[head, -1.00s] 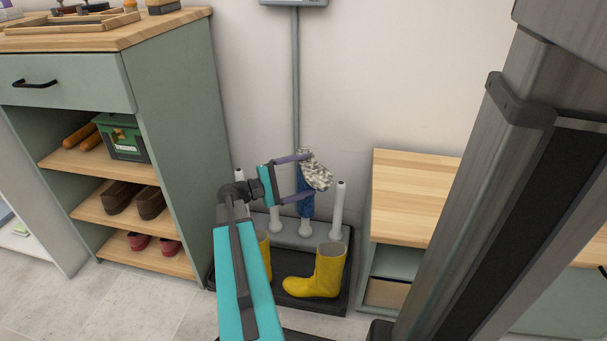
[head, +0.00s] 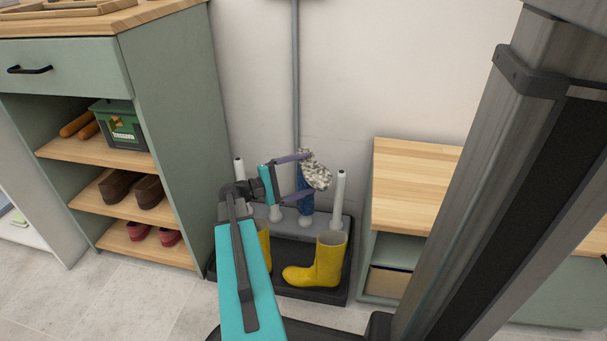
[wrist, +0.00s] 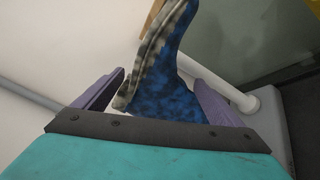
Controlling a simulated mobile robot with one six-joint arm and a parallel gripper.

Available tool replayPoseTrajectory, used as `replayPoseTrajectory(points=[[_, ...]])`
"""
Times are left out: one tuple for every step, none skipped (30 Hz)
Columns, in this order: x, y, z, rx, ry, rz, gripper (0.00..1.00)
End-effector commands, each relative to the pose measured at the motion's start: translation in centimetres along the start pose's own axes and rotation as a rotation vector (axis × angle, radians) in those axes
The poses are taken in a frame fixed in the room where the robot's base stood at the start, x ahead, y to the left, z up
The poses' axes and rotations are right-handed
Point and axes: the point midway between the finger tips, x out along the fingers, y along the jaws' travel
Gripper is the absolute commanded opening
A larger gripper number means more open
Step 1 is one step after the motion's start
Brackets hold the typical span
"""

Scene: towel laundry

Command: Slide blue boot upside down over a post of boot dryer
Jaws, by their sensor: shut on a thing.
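The blue boot (head: 305,201) has a mottled grey-white sole and hangs upside down, sole up, in the head view. My gripper (head: 296,176) is shut on it, with one purple finger on each side. The boot also fills the middle of the wrist view (wrist: 177,85). The boot dryer (head: 325,229) is a grey bar with several white posts on a black tray. The boot is in line with a middle post, whose base shows below it; the boot hides the upper part, and I cannot tell how far it is over the post. The right post (head: 339,195) is bare.
A yellow boot (head: 323,262) stands upright on the black tray (head: 300,290); another yellow one is partly behind my arm. A green shelf unit (head: 170,120) stands left, a low wood-topped bench (head: 415,185) right. The wall is close behind the dryer.

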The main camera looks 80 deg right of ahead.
Motion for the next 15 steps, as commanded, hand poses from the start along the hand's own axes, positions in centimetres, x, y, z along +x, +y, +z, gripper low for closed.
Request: replayPoseTrajectory(points=[[0.00,0.04,0.02,0.000,-0.001,0.002,0.57],[0.00,0.04,0.02,0.000,-0.001,0.002,0.57],[0.00,0.04,0.02,0.000,-0.001,0.002,0.57],[0.01,0.04,0.02,0.000,-0.001,0.002,0.57],[0.01,0.04,0.02,0.000,-0.001,0.002,0.57],[0.01,0.05,0.02,0.000,-0.001,0.002,0.57],[0.01,0.05,0.02,0.000,-0.001,0.002,0.57],[0.01,0.05,0.02,0.000,-0.001,0.002,0.57],[0.01,0.05,0.02,0.000,-0.001,0.002,0.92],[0.01,0.05,0.02,0.000,-0.001,0.002,0.97],[0.01,0.05,0.02,0.000,-0.001,0.002,1.00],[0.01,0.05,0.02,0.000,-0.001,0.002,1.00],[0.01,0.06,0.02,0.000,-0.001,0.002,1.00],[0.01,0.06,0.02,0.000,-0.001,0.002,1.00],[0.01,-0.03,-0.01,0.000,0.000,0.000,1.00]])
